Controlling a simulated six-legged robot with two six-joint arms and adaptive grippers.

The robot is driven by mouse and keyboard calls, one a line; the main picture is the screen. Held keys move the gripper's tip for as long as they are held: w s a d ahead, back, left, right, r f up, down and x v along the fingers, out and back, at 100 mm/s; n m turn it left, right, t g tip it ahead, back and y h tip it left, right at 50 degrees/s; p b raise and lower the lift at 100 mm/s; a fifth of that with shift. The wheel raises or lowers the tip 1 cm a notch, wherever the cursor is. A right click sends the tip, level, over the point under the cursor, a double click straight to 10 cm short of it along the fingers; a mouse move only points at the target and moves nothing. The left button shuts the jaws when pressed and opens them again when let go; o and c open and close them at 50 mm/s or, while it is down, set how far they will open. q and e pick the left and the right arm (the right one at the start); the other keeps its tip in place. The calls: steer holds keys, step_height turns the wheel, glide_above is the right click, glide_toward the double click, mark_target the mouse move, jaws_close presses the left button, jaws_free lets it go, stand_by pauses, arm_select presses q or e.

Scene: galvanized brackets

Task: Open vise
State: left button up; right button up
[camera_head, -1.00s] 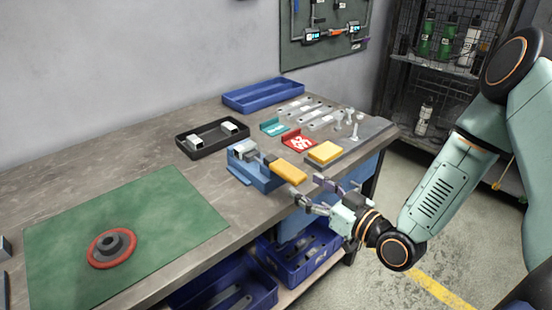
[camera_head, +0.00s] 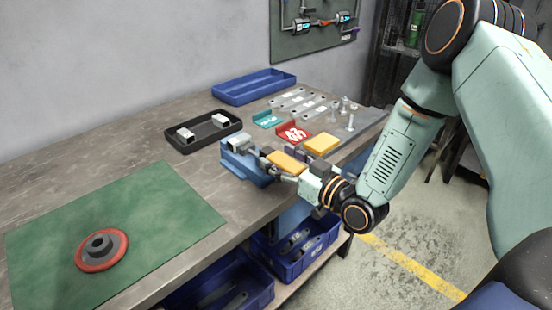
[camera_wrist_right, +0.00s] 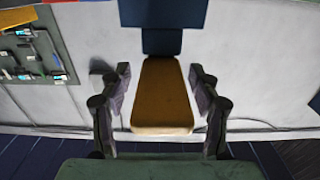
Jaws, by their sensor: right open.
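The blue vise (camera_head: 238,166) stands at the front edge of the workbench in the head view, with a grey metal part (camera_head: 239,142) at its top. A yellow block-like handle (camera_head: 287,161) sticks out from its right side. My right gripper (camera_head: 283,167) is open at this handle. In the right wrist view, the yellow handle (camera_wrist_right: 162,98) lies between the two dark fingers, with a visible gap on each side. A blue part of the vise (camera_wrist_right: 162,20) shows beyond it. The fingers partly hide the handle in the head view. My left gripper is not in view.
A black tray (camera_head: 168,139) with grey brackets and a blue tray (camera_head: 217,96) lie behind the vise. Teal and red pieces and another yellow block (camera_head: 322,152) lie to the right. A green mat (camera_head: 60,220) carries a red-rimmed disc (camera_head: 85,261). Blue bins are below.

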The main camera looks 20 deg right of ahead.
steer(key=shift+w+a, duration=0.1)
steer(key=shift+w, duration=0.25)
steer(key=shift+w+a, duration=0.35)
steer(key=shift+w, duration=0.05)
steer(key=shift+s+d, duration=0.2)
steer(key=shift+d, duration=0.1)
steer(key=c, duration=0.3)
steer(key=shift+w+a, duration=0.1)
steer(key=shift+a, duration=0.1)
steer(key=c, duration=0.4)
jaws_close()
